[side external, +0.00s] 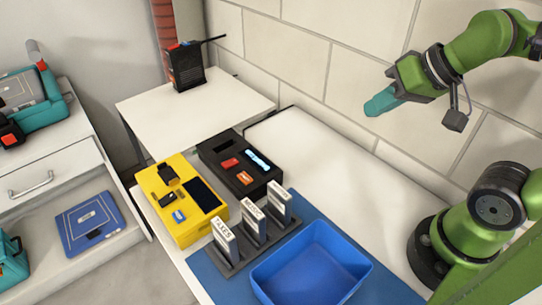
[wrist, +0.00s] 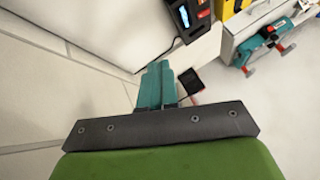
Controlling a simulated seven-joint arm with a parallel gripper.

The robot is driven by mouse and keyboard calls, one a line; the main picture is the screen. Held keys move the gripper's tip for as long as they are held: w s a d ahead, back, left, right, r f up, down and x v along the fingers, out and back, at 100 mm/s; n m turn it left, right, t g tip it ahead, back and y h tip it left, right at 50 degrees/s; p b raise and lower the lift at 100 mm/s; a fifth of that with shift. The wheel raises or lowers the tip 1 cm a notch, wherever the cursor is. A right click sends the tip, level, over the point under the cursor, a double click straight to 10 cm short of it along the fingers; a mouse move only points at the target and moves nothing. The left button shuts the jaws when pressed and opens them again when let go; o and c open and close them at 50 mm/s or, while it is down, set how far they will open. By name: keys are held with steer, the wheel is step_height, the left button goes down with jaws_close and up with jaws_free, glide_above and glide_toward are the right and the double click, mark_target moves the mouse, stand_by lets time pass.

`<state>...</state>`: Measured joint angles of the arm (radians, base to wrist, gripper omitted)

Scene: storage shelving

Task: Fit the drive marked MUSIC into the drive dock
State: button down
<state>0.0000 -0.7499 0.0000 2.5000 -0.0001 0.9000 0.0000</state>
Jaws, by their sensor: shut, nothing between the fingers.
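Three upright drives with white labels stand in a dark rack (side external: 236,268) on the blue mat. The middle drive (side external: 251,219) seems to read MUSIC; the label is small. The near-left drive (side external: 224,243) reads TAXES, and the far-right drive (side external: 279,203) is hard to read. A black box (side external: 215,152) with a dark slot, a lit blue display and red and orange marks looks like the drive dock; part of it shows in the wrist view (wrist: 178,14). My gripper (side external: 369,109) is shut and empty, high above the white surface near the wall; its teal fingers also show in the wrist view (wrist: 159,66).
A yellow box (side external: 180,228) with a dark panel stands left of the black box. An empty blue bin (side external: 312,268) sits right of the rack. A black radio-like device (side external: 187,70) stands on the back table. The white surface (side external: 320,150) beneath my gripper is clear.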

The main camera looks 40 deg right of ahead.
stand_by(0.4)
steer(key=c, duration=1)
jaws_free()
steer(key=shift+o, duration=0.2)
